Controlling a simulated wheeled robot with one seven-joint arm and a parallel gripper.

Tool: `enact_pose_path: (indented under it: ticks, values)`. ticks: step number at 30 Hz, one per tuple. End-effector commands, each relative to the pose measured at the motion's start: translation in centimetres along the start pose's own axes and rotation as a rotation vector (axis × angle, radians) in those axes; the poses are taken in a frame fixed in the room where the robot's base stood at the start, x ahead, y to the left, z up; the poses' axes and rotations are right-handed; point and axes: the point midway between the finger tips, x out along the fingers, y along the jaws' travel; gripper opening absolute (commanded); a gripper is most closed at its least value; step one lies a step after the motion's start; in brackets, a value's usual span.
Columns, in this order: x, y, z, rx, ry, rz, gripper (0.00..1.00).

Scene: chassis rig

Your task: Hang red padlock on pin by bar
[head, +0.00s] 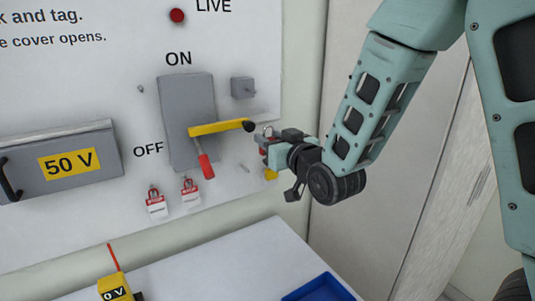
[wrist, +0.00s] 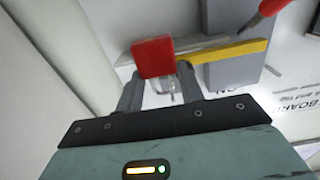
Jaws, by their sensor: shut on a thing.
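My gripper (head: 267,143) is shut on a red padlock, just right of the yellow bar's dark end. In the wrist view the padlock's red body (wrist: 153,57) shows between the fingertips of my gripper (wrist: 158,78), with a silvery shackle beside it. In the head view the padlock is mostly hidden by the gripper. The yellow bar (head: 215,127) crosses the grey switch box; it also shows in the wrist view (wrist: 228,52). I cannot tell whether the padlock touches anything else.
A red switch handle (head: 205,165) hangs below the bar. Two tagged red padlocks (head: 155,203) (head: 190,190) hang lower on the panel. A grey 50 V cover (head: 105,140) is at left. A yellow meter (head: 115,287) and blue tray (head: 318,289) are on the bench.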

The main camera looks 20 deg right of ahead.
Motion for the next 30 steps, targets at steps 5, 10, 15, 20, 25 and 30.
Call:
enact_pose_path:
  ticks: [5,10,15,20,25,30]
  values:
    - [-1.6,-0.4,-6.2,-0.011,0.006,-0.005,0.13]
    - [-2.5,-0.7,-8.7,-0.023,0.005,-0.011,0.13]
    - [-2.5,-0.8,-9.0,-0.029,0.003,-0.013,0.13]
    - [-1.9,-0.8,-8.9,-0.028,0.003,-0.013,0.13]
    - [-0.9,-0.8,-8.8,-0.028,0.003,-0.013,0.13]
    - [0.1,-0.8,-8.8,-0.028,0.003,-0.013,0.13]
